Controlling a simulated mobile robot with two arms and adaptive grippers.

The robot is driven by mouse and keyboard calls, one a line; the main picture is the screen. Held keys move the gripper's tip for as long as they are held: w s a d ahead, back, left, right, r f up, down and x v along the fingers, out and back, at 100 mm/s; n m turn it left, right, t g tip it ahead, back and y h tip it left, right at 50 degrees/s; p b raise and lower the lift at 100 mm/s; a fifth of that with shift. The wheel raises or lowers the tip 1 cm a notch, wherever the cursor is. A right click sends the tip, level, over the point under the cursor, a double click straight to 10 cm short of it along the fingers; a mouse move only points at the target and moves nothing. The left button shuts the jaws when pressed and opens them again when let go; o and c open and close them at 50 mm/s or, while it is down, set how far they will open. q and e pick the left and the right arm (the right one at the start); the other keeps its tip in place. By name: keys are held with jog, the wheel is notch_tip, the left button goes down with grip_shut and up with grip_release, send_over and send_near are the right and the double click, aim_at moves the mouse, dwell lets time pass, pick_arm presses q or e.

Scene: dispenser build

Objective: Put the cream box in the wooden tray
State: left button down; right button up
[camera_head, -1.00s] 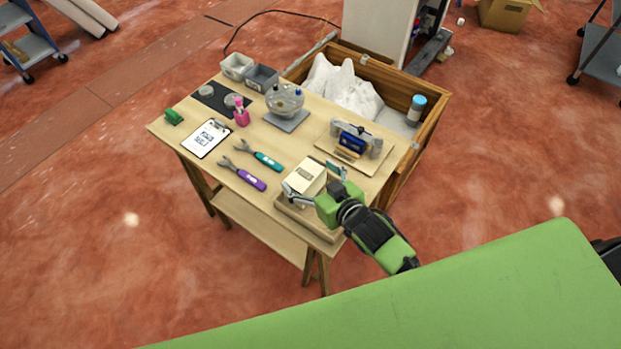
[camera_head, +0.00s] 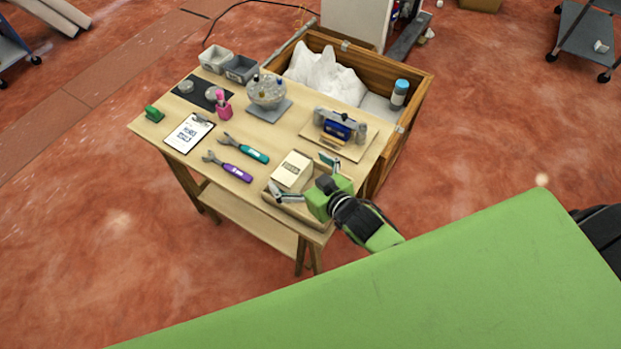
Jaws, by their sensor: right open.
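The cream box (camera_head: 292,171) has dark print on its top and sits at the wooden tray (camera_head: 301,211), near the table's front right corner. It appears to be within the tray's far part, but the gripper hides some of the tray. My right gripper (camera_head: 304,176) is open, with one finger at the box's near left and the other at its right. Both fingers look apart from the box. My left gripper is not in view.
A clipboard (camera_head: 188,134) lies further left. A wooden crate (camera_head: 391,140) adjoins the table's back right.

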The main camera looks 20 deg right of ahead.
jog(key=v, duration=1.1)
jog(key=shift+b, duration=0.45)
jog(key=shift+s+d, duration=0.1)
jog(key=s+d+f+m+g+h, duration=0.1)
jog(key=s+d+f+g+h, duration=0.1)
jog(key=s+g, duration=0.4)
jog(key=s+d+f+g+h, duration=0.15)
jog(key=s+g, duration=0.25)
jog(key=s, duration=0.4)
notch_tip(320, 180, down, 27)
jog(key=s+g, duration=0.1)
jog(key=s, duration=0.2)
jog(key=s+d+f+g, duration=0.1)
jog(key=s+d+f, duration=0.2)
jog(key=s+f, duration=1.2)
jog(key=shift+s+f, duration=0.35)
jog(key=shift+s, duration=0.35)
